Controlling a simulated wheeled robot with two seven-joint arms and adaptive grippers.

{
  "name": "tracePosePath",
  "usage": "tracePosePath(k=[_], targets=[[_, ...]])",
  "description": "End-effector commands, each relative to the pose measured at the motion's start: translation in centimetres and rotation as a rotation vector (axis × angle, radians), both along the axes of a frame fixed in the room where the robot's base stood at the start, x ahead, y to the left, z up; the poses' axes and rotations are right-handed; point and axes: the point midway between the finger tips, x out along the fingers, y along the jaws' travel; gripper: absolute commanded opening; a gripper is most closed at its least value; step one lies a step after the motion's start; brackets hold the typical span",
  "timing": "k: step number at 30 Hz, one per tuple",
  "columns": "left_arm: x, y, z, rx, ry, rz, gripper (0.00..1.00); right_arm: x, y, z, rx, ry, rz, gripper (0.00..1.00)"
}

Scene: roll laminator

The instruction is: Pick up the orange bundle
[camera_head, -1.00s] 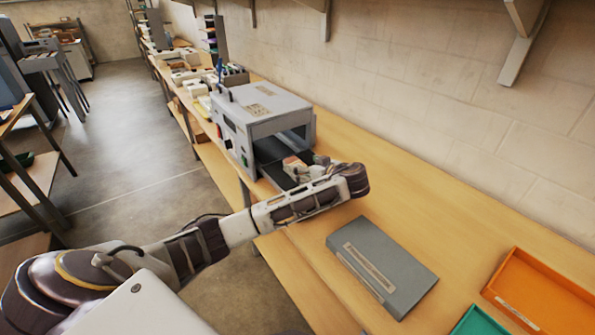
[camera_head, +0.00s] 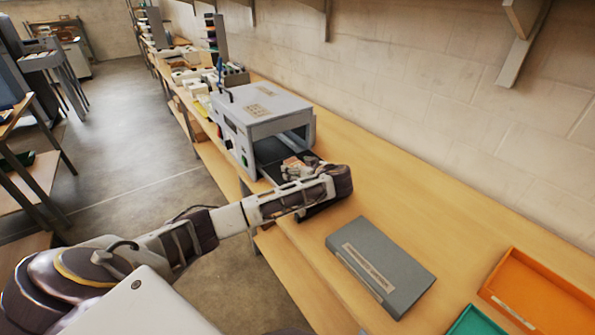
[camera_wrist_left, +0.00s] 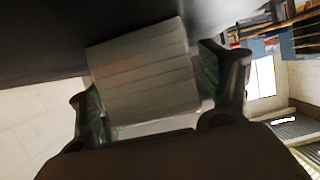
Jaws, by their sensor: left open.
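A small stack with a tan-orange top (camera_head: 291,163) sits on the dark bed at the mouth of the grey laminator (camera_head: 262,108); I take it to be the orange bundle. My left gripper (camera_head: 302,172) is at it, and its fingers partly cover it in the head view. In the left wrist view a layered, greyish block (camera_wrist_left: 143,72) lies between the two open fingers of my left gripper (camera_wrist_left: 160,85). No orange shows on it there. I cannot tell whether the fingers touch it. My right gripper is not in view.
A grey flat box (camera_head: 382,265) lies on the wooden bench (camera_head: 420,190). An orange tray (camera_head: 545,305) and a green tray (camera_head: 478,322) are at the lower right. The wall runs behind the bench. Bare bench lies right of the laminator.

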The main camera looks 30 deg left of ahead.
Motion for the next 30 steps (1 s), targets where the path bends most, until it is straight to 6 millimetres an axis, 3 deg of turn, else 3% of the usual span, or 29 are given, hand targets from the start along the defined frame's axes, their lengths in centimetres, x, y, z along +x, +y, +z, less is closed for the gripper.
tracePosePath(k=[10,22,29,30], targets=[[0.0,-0.04,-0.03,0.0,0.0,0.0,0.79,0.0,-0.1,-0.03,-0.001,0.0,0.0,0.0],[-0.01,-0.03,-0.05,-0.001,0.001,0.0,0.28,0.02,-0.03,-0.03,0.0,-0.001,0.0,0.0],[-0.02,-0.01,-0.04,0.0,0.0,0.001,0.26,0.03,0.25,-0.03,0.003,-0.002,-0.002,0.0],[-0.01,-0.01,-0.05,0.0,0.0,0.001,0.21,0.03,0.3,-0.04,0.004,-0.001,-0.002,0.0]])
